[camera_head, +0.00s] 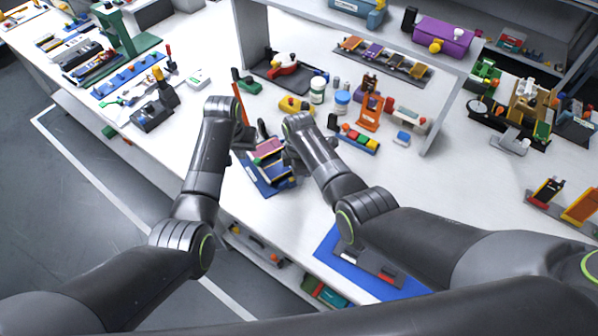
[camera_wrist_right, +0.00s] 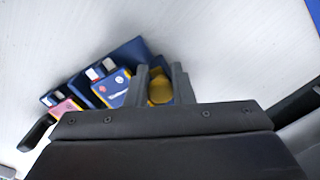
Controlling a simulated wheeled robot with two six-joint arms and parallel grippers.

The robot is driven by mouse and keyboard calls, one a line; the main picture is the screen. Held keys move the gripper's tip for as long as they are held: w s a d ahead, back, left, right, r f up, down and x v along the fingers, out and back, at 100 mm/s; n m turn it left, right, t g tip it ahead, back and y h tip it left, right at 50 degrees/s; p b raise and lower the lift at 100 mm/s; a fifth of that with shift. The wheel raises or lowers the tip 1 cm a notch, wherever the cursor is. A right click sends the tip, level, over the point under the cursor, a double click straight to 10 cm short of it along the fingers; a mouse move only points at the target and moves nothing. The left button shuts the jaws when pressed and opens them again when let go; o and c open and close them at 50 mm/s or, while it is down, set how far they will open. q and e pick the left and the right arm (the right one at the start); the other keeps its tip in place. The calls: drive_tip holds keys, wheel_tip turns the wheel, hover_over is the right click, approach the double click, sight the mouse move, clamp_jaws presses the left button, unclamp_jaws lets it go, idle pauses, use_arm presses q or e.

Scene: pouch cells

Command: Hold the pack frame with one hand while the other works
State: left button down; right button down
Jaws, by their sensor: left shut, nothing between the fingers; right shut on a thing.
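The pack frame (camera_head: 259,185) is a dark blue tray at the front edge of the white bench, between my two grippers. Pink and other coloured flat cells (camera_head: 268,148) lie in it. The frame also shows in the right wrist view (camera_wrist_right: 128,54), with a blue-and-yellow labelled cell (camera_wrist_right: 113,89) and a pink piece (camera_wrist_right: 66,107). My right gripper (camera_wrist_right: 160,84) is shut on a yellow rounded piece (camera_wrist_right: 160,90) at the frame's end; I cannot tell whether it belongs to the frame. My left gripper (camera_head: 248,140) is shut and empty beside the frame's far left side; its fingertips are partly hidden.
A yellow tool (camera_head: 296,105), a white jar (camera_head: 317,90) and an orange stand (camera_head: 370,112) are behind the grippers. A blue mat (camera_head: 335,262) lies at the front, partly under my right arm.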

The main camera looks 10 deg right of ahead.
drive_tip(key=c, duration=1.2)
unclamp_jaws()
drive_tip(key=shift+o, duration=0.2)
drive_tip(key=shift+r, duration=0.1)
